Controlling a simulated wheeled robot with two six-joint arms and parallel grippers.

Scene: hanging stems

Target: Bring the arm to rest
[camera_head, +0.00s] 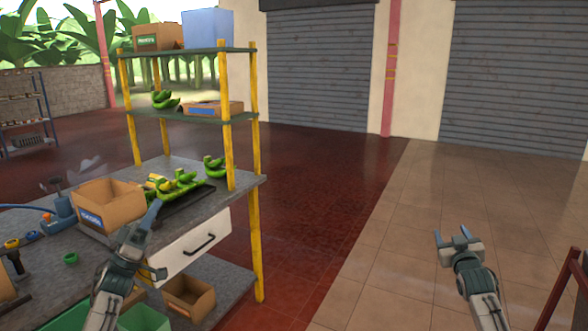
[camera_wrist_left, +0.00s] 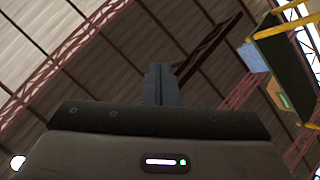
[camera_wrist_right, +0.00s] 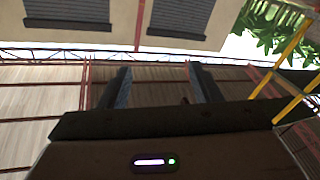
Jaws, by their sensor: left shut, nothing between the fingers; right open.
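My left gripper (camera_head: 153,212) is shut and empty, in front of the bench near the cardboard box in the head view. In the left wrist view its fingers (camera_wrist_left: 158,85) are together and point up at the roof. My right gripper (camera_head: 453,238) is open and empty over the tiled floor, clear of the bench. In the right wrist view its two fingers (camera_wrist_right: 157,88) stand apart with nothing between them.
A bench with a grey top (camera_head: 240,180) and yellow posts stands at left. It carries an open cardboard box (camera_head: 112,207), green bananas (camera_head: 180,180) and a dark tray (camera_head: 190,203). A white drawer (camera_head: 190,250) is below. A dark red frame (camera_head: 562,290) stands at far right. The floor between is clear.

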